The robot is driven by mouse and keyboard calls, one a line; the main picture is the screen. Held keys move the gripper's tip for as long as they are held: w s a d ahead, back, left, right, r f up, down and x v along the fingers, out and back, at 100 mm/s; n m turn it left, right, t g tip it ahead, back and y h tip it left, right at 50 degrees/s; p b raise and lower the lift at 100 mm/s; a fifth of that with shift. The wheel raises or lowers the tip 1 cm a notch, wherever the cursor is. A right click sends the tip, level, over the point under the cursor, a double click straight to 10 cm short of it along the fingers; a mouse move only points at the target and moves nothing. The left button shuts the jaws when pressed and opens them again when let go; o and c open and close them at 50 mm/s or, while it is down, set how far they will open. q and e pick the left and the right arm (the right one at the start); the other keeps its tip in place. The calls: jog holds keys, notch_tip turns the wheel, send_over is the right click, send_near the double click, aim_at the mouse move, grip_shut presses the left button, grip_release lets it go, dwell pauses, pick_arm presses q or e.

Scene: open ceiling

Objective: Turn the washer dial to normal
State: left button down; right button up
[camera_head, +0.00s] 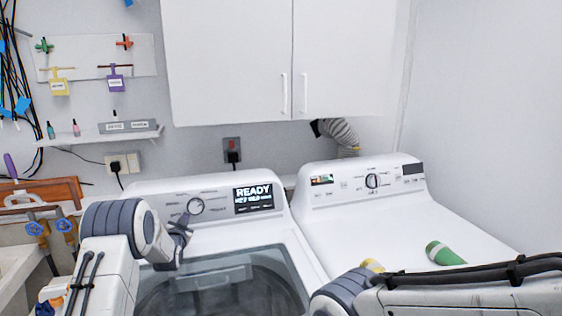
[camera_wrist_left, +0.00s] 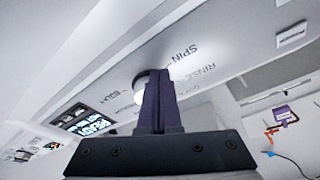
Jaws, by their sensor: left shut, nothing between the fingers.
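The washer (camera_head: 270,240) stands on the left with its lid closed; its display (camera_head: 254,198) reads "READY". The round washer dial (camera_head: 195,206) is on the panel left of the display, with small labels around it. My left gripper (camera_head: 184,224) is shut and empty, just below and left of the dial in the head view. In the left wrist view, the shut fingers (camera_wrist_left: 158,100) point at the panel and partly hide the dial (camera_wrist_left: 139,84); "SPIN" and "RINSE" show beside it. I cannot tell whether they touch. My right arm enters at lower right, its gripper out of view.
A dryer (camera_head: 440,222) with its own dial (camera_head: 373,181) stands at the right, a green bottle (camera_head: 444,254) on its top. Cabinets (camera_head: 225,60) hang above. A sink (camera_head: 14,270) with blue-handled taps is at the left.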

pick_arm(q)
jog(key=shift+w+d+r, duration=0.15)
jog(key=shift+d+r, duration=0.1)
jog(key=shift+d, duration=0.05)
dwell(0.9)
jog(key=shift+b, duration=0.35)
jog(key=shift+w+d+f+b, duration=0.15)
jog(key=shift+d+b, duration=0.3)
jog(key=shift+b, duration=0.55)
jog(key=shift+s+d+f+b, duration=0.1)
jog(key=shift+d+f+b, duration=0.25)
jog(key=shift+b, duration=0.65)
jog(key=shift+r, duration=0.15)
jog(key=shift+a+f+b, duration=0.1)
jog(key=shift+f+b, duration=0.35)
jog(key=shift+s+d+r, duration=0.25)
jog(key=shift+s+r, duration=0.05)
jog(key=shift+s, duration=0.7)
jog(key=shift+s+d+r, duration=0.2)
jog(key=shift+s+r, duration=0.05)
jog(key=shift+s, duration=0.7)
jog(key=shift+s+d+r, duration=0.25)
jog(key=shift+s+r, duration=0.05)
jog(key=shift+s, duration=0.7)
